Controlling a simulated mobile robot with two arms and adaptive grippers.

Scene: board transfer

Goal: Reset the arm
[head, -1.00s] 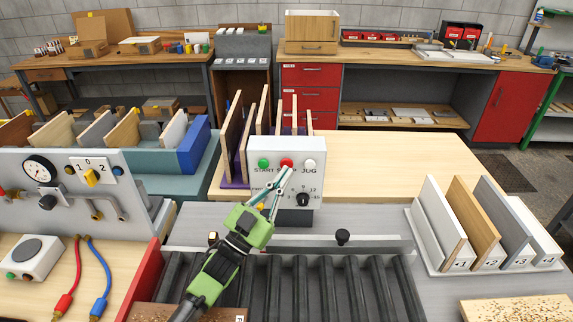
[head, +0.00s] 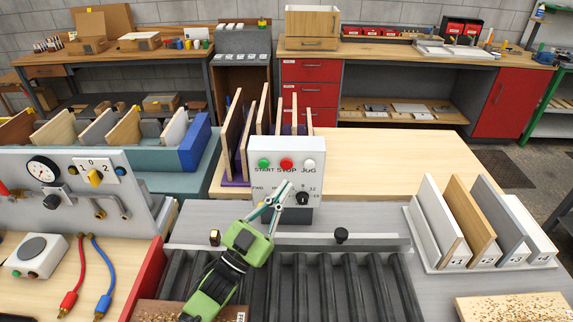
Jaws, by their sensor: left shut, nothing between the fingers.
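My left gripper (head: 280,196) is green with teal and grey fingers. It is shut and empty in the head view, in front of the lower part of the white control box (head: 266,175). The box carries a green START button (head: 264,163), a red STOP button (head: 286,163), a white JOG button (head: 308,163) and a black knob (head: 302,199). The fingertips show below the STOP button and appear apart from it. My left arm reaches up from the bottom over the roller conveyor (head: 330,285). My right gripper is not in view.
Several boards stand in a white rack (head: 432,262) at right. More boards stand in a purple-based rack (head: 236,182) behind the control box. A grey panel with a gauge (head: 42,165) stands at left, near red (head: 79,275) and blue (head: 107,272) hoses. A speckled board (head: 515,308) lies front right.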

